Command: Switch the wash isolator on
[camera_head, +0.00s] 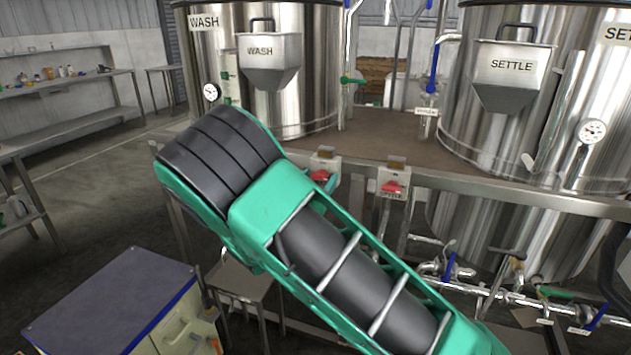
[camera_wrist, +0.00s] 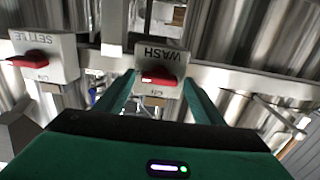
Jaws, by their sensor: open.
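The wash isolator (camera_wrist: 168,57) is a pale grey box with a red handle (camera_wrist: 158,76), on the steel rail; its WASH label reads upside down in the wrist view. In the head view the wash isolator (camera_head: 325,162) shows just past my arm, partly hidden. Its red handle lies roughly crosswise in the wrist view; the small marking by it is too blurred to read. My gripper (camera_wrist: 163,88) is open, its two green fingers on either side of the handle's area. I cannot tell whether they touch it.
The similar SETTLE isolator (camera_wrist: 45,62) with a red handle sits beside it, also in the head view (camera_head: 393,182). The steel WASH tank (camera_head: 310,90) and SETTLE tank (camera_head: 465,130) stand behind the rail. Pipes and valves (camera_head: 520,290) fill the lower right.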

